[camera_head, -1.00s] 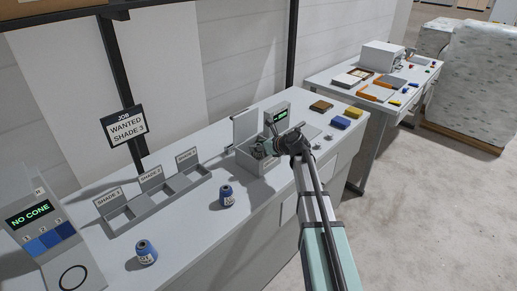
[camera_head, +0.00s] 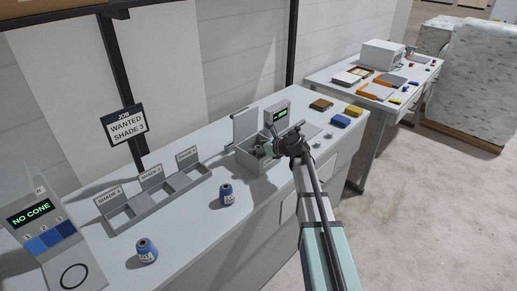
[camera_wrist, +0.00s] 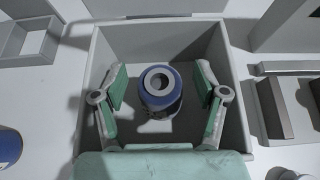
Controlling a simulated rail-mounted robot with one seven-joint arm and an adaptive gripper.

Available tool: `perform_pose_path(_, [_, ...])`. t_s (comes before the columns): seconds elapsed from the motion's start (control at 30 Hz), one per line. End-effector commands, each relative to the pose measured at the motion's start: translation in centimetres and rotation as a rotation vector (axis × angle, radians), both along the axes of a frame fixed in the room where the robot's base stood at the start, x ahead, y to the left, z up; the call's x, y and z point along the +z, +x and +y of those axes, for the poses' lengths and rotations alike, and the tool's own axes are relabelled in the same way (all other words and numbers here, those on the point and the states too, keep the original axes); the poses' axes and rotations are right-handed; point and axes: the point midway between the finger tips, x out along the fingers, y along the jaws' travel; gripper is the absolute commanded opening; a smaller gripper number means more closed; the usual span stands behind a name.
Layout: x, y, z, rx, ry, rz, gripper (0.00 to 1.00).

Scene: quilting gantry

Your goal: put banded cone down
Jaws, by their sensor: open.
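A blue cone (camera_wrist: 158,101) with a pale top ring stands upright in an open grey box (camera_wrist: 236,120). Its band is not clear. My gripper (camera_wrist: 163,88) is open, with one green finger on each side of the cone and visible gaps between. In the head view my gripper (camera_head: 272,148) is at the grey box (camera_head: 258,165), which has its lid raised, and the cone inside is hard to make out. Two more blue cones, a middle one (camera_head: 227,196) and a front one (camera_head: 147,252), stand on the bench.
Shade trays (camera_head: 152,202) line the back of the bench, left of the box. A sign (camera_head: 127,126) reads "WANTED SHADE 3". A reader (camera_head: 40,225) at left shows "NO CONE". Brown, blue and yellow blocks (camera_head: 340,121) lie right of the box.

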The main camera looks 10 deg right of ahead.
Motion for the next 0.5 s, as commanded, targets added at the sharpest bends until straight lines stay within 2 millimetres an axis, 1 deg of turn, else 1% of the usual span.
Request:
perform_pose_path(0.17, [0.8,-1.5,-0.9,-0.002,0.0,-0.001,0.72])
perform_pose_path(0.5, [3.8,-6.1,-4.3,-0.002,-0.001,-0.003,0.72])
